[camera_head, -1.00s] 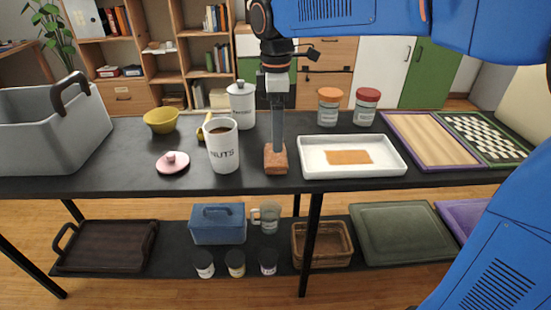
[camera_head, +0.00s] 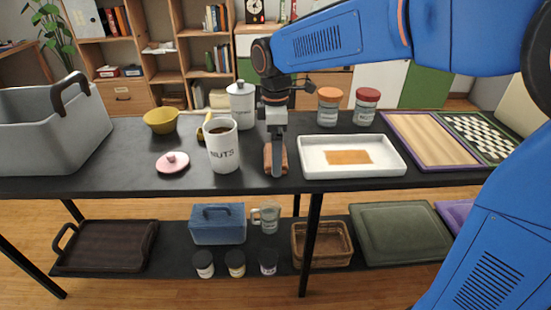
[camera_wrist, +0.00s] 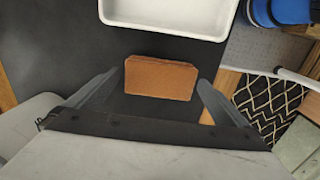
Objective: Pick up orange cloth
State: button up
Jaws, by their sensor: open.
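A folded rust-orange cloth (camera_head: 284,160) lies on the black table near its front edge, left of the white tray. In the wrist view the cloth (camera_wrist: 160,78) is a thick, layered rectangle. My gripper (camera_head: 276,168) is low over the cloth, and a grey finger hides its middle in the head view. In the wrist view my gripper (camera_wrist: 156,80) is open, with the cloth between and just ahead of the fingers and a gap on each side. A flat orange piece (camera_head: 348,157) lies in the white tray (camera_head: 390,166).
A white NUTS mug (camera_head: 223,150) and pink lid (camera_head: 173,162) stand left of my gripper. A white canister (camera_head: 241,104) is behind, and two jars (camera_head: 329,106) stand behind the tray. A grey bin (camera_head: 45,132) is far left. The table between bowl and bin is clear.

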jog(key=c, duration=0.9)
notch_tip(320, 180, up, 10)
jog(key=shift+r, duration=0.1)
